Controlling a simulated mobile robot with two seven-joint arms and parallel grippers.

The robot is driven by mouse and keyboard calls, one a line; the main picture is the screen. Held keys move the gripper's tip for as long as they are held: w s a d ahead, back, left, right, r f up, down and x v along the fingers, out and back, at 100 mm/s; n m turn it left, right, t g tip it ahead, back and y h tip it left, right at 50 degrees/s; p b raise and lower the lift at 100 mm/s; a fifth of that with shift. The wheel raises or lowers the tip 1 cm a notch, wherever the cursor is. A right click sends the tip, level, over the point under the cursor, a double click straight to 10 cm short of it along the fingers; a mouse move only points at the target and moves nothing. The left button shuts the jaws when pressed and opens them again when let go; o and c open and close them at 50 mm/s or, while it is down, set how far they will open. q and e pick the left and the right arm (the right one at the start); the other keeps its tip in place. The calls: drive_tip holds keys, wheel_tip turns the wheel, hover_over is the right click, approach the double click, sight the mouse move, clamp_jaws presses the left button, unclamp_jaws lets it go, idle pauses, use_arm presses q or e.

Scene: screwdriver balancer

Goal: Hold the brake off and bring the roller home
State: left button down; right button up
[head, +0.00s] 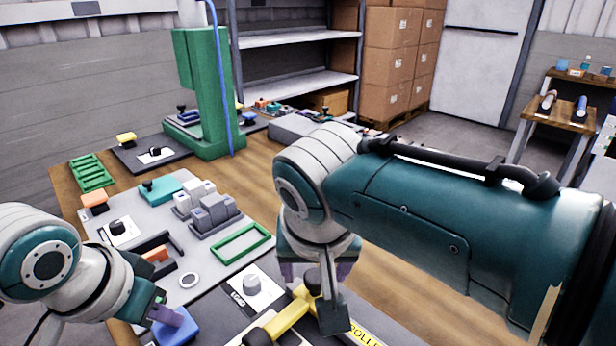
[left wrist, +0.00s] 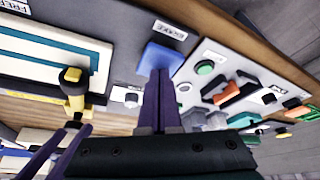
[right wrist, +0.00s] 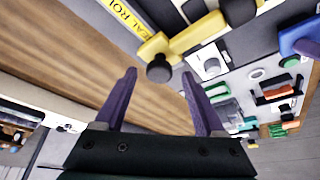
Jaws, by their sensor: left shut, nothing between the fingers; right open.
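The brake is a blue block (left wrist: 158,57) with a BRAKE label beside it in the left wrist view; it also shows at the bottom left of the head view (head: 180,331). My left gripper (left wrist: 160,72) is shut and empty. Its fingertips are at the blue block and seem to touch it. The roller's yellow handle (right wrist: 190,40), with black knobs, lies beside a yellow label, partly cut off, reading "ROLL". My right gripper (right wrist: 158,80) is open and empty. A black knob of the handle shows beyond and between its fingertips, apparently not gripped. My right arm partly hides the handle in the head view (head: 288,318).
A grey round dial (head: 252,285) stands on a white plate near the handle. A green frame (head: 243,243) and grey blocks (head: 208,212) sit further back. A green column (head: 205,90) rises behind. Bare wooden bench (right wrist: 60,60) lies beside the roller panel.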

drive_tip(key=shift+w+f, duration=0.1)
drive_tip(key=shift+f, duration=0.15)
drive_tip(key=shift+c, duration=0.3)
clamp_jaws()
idle(1.1)
